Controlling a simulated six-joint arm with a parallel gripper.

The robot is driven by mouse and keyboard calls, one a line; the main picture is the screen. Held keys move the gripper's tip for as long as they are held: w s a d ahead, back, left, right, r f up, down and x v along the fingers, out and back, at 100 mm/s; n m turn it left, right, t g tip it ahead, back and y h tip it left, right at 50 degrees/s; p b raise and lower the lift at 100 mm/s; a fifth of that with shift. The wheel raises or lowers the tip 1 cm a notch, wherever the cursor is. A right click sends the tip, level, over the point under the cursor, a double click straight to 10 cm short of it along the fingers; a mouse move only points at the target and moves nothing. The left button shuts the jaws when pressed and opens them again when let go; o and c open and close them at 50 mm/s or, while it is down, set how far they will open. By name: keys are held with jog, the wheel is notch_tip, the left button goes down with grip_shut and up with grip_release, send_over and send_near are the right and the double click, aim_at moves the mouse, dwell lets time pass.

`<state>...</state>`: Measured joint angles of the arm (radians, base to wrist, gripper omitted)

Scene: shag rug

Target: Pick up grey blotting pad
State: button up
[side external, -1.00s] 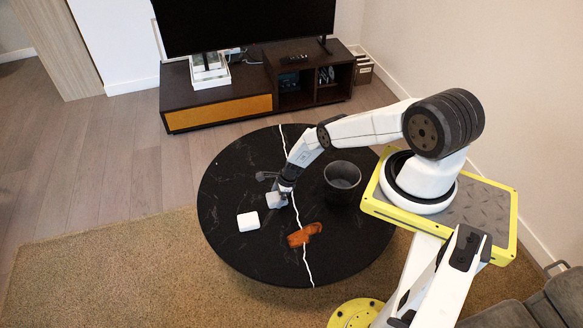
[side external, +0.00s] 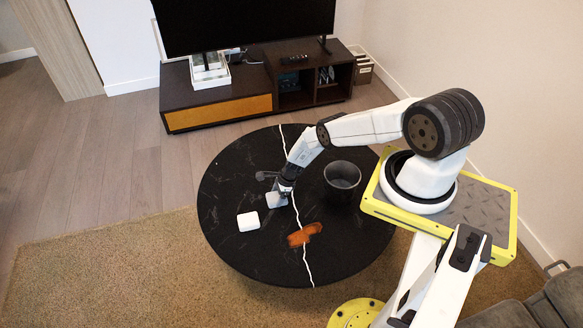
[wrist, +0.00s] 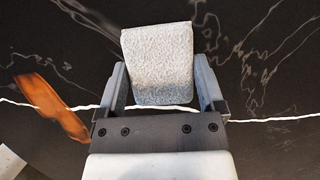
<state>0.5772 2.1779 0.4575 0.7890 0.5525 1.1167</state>
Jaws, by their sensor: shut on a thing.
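The grey blotting pad (side external: 277,200) is a small, light grey block with a rough face. It is at my gripper (side external: 283,190), over the left-middle part of the round black table. In the wrist view the pad (wrist: 158,55) stands between the two fingers of my gripper (wrist: 161,78), which is shut on its lower part. The pad's upper part sticks out beyond the fingertips. I cannot tell whether the pad touches the tabletop.
The black marbled table (side external: 235,180) has a white line across it. A white block (side external: 248,221) lies left of the gripper, an orange-brown item (side external: 305,235) in front, and a dark cup (side external: 343,178) to the right. The far left of the tabletop is clear.

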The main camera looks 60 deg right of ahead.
aim_at(274, 197)
jog(key=shift+r, duration=0.2)
jog(key=shift+w+r, duration=0.15)
jog(key=shift+r, duration=1.2)
jog(key=shift+s+a+r, duration=0.25)
jog(key=shift+s+r, duration=0.5)
jog(key=shift+r, duration=0.05)
jog(key=shift+s+a+r, duration=0.2)
jog(key=shift+s+r, duration=0.5)
jog(key=shift+r, duration=0.1)
jog(key=s+a+r, duration=0.4)
jog(key=s+r, duration=0.2)
jog(key=s, duration=0.4)
jog(key=shift+s+r, duration=0.25)
jog(key=shift+s, duration=0.05)
